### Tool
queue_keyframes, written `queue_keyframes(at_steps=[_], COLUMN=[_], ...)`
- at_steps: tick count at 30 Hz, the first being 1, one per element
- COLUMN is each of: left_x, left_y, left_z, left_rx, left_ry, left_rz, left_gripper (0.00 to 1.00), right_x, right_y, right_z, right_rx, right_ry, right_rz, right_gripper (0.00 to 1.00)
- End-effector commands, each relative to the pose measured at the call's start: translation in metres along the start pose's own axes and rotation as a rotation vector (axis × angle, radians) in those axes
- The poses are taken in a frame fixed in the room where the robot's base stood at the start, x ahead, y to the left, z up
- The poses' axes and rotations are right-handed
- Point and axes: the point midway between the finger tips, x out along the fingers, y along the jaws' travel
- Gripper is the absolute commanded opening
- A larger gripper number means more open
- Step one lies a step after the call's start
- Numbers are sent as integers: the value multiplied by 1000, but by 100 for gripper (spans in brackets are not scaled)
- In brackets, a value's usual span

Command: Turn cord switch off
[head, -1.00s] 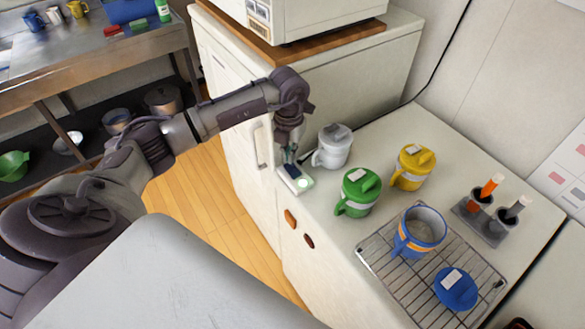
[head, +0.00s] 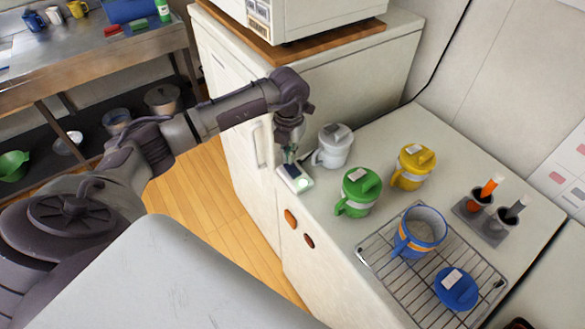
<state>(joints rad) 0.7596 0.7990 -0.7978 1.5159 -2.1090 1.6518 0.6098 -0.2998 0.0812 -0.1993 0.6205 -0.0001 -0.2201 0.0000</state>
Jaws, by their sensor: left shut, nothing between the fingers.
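The cord switch (head: 302,184) is a small white box with a dark rocker and a glowing pale green spot at its near right end. It lies at the left edge of the white counter. My left gripper (head: 290,158) points down just above the switch's far end, shut with nothing held. Whether the fingertips touch the rocker cannot be made out. My right gripper is not in view.
A white lidded mug (head: 333,147) stands close right of my left gripper. Green (head: 358,193) and yellow (head: 412,167) lidded mugs stand further right. An open blue mug (head: 418,232) and its lid (head: 456,289) rest on a wire rack (head: 376,261).

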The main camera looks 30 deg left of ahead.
Motion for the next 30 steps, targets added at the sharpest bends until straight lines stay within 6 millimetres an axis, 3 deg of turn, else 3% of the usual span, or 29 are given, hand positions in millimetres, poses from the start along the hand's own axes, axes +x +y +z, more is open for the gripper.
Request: queue_keyframes(at_steps=[30], left_x=[16], left_y=[0], left_z=[0], left_rx=[0], left_ry=[0], left_rz=[0], left_gripper=[0], right_x=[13], right_y=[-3], right_z=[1], right_rx=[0], right_ry=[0], right_rz=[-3], right_gripper=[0])
